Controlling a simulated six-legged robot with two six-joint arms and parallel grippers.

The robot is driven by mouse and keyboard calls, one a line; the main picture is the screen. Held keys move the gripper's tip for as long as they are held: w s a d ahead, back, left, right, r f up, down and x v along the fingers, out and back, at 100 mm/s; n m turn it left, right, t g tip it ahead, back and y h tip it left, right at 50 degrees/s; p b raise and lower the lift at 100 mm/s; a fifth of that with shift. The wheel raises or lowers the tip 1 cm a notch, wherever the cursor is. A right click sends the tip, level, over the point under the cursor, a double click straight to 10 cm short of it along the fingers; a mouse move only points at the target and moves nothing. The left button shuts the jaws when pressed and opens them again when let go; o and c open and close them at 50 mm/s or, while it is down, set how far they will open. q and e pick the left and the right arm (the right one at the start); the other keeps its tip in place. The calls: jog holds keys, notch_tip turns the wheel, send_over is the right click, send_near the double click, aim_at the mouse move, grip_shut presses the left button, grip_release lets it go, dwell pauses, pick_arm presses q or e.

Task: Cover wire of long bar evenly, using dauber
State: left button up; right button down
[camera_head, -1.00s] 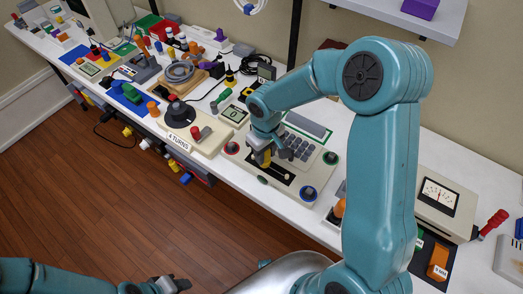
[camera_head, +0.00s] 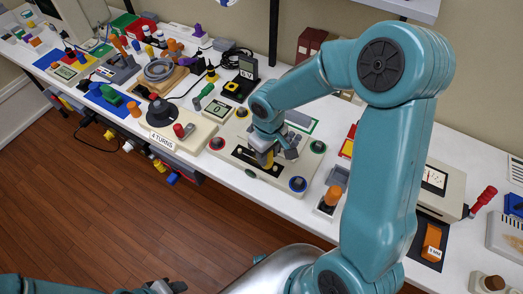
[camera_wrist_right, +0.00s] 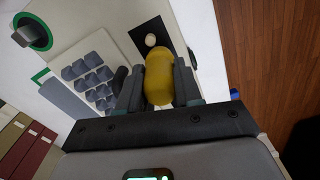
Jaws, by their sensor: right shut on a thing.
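My right gripper (camera_head: 264,150) is shut on a yellow rounded handle (camera_head: 264,158), possibly the dauber's. It also shows between the fingers in the right wrist view (camera_wrist_right: 159,78). The gripper is over a cream panel (camera_head: 222,146) with a black plate (camera_head: 246,160) in its middle. A pale round spot (camera_wrist_right: 151,40) shows on the black plate beyond the handle. The handle's far end is hidden, so I cannot tell whether it touches the plate. I cannot make out the long bar's wire. My left gripper (camera_head: 168,287) is low at the bottom edge, away from the bench.
The panel has coloured ringed knobs at its corners and a grey keypad (camera_wrist_right: 88,78). To its left is a cream box marked "4 TURNS" (camera_head: 163,141). An orange-topped knob (camera_head: 332,196) stands close to its right. A meter box (camera_head: 434,180) is farther right.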

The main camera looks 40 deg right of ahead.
dwell(0.3)
jog(key=shift+w+a, duration=0.3)
jog(key=shift+w, duration=0.45)
jog(key=shift+w+a, duration=0.3)
jog(key=shift+w, duration=0.45)
jog(key=shift+w, duration=0.1)
jog(key=shift+w+a, duration=0.35)
jog(key=shift+w, duration=0.4)
jog(key=shift+w+a, duration=0.3)
jog(key=shift+w, duration=0.4)
jog(key=shift+s, duration=0.1)
jog(key=shift+s+d+f, duration=0.1)
jog(key=shift+s+d, duration=0.05)
jog(key=shift+s, duration=0.1)
jog(key=shift+s+d+b, duration=0.25)
jog(key=shift+s+b, duration=0.05)
jog(key=shift+s, duration=0.3)
jog(key=shift+s+d+b, duration=0.2)
jog(key=shift+s+b, duration=0.05)
jog(key=shift+s, duration=0.35)
